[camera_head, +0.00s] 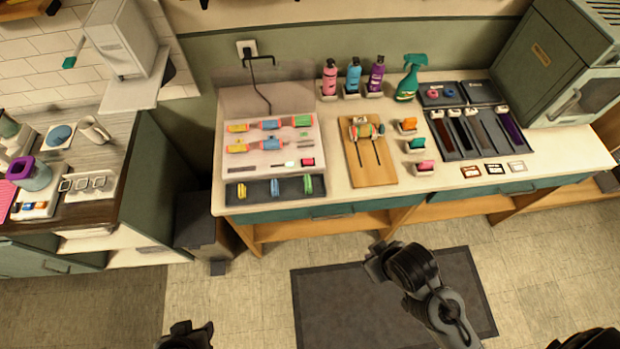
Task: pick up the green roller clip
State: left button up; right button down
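A green clip (308,185) lies at the right end of a dark tray (291,189) along the counter's front left edge. A blue clip (275,187) and a yellow clip (241,190) lie to its left in the same tray. My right gripper (377,262) is over the floor in front of the counter, to the right of and nearer than the green clip, and apart from everything. Its fingers are too small and dark to read. The dark end of my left arm (186,336) shows at the bottom edge, cut off, far from the tray.
Behind the tray, a white board (270,170) carries several coloured rollers. A wooden board (370,172) with a roller-like item stands to its right, beside small holders. Bottles (353,76) line the back. The floor and dark mat (350,300) are clear.

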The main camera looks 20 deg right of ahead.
pick_arm(q)
jog(key=shift+o, duration=0.4)
jog(key=o, duration=0.4)
jog(key=shift+a, duration=0.15)
jog(key=shift+o, duration=0.2)
